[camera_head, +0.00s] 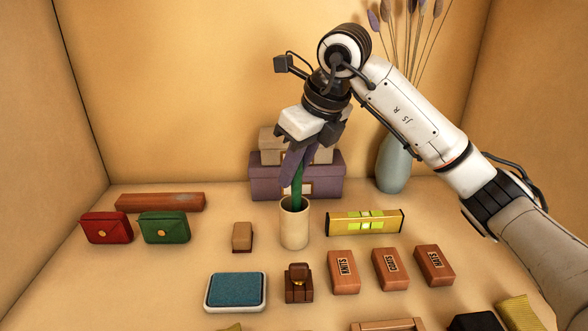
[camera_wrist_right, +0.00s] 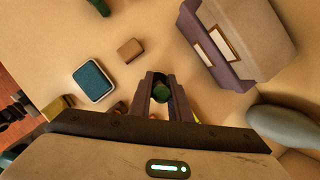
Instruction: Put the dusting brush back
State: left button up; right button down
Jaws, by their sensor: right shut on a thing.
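The dusting brush shows as a green shaft (camera_head: 297,190) below my right gripper (camera_head: 293,168), whose purple fingers are shut on it. It stands nearly upright, and its lower end reaches into the mouth of a cream cup (camera_head: 294,230). I cannot tell how deep it sits or whether it touches the bottom. In the right wrist view, a dark green round part (camera_wrist_right: 160,92) of it shows between the fingers. The rest of the brush is hidden by the gripper. My left gripper is in neither view.
Purple and tan boxes (camera_head: 262,190) stand behind the cup. A yellow spirit level (camera_head: 364,222) lies to its right and a small tan block (camera_head: 242,237) to its left. A blue-grey vase (camera_head: 393,165) stands behind my right arm. Labelled bricks (camera_head: 343,271) and a blue pad (camera_head: 236,291) lie in front.

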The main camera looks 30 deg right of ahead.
jog(key=c, duration=1.6)
grip_release()
jog(key=shift+f, duration=0.1)
jog(key=shift+c, duration=0.2)
jog(key=p+v, duration=0.1)
jog(key=v, duration=1.1)
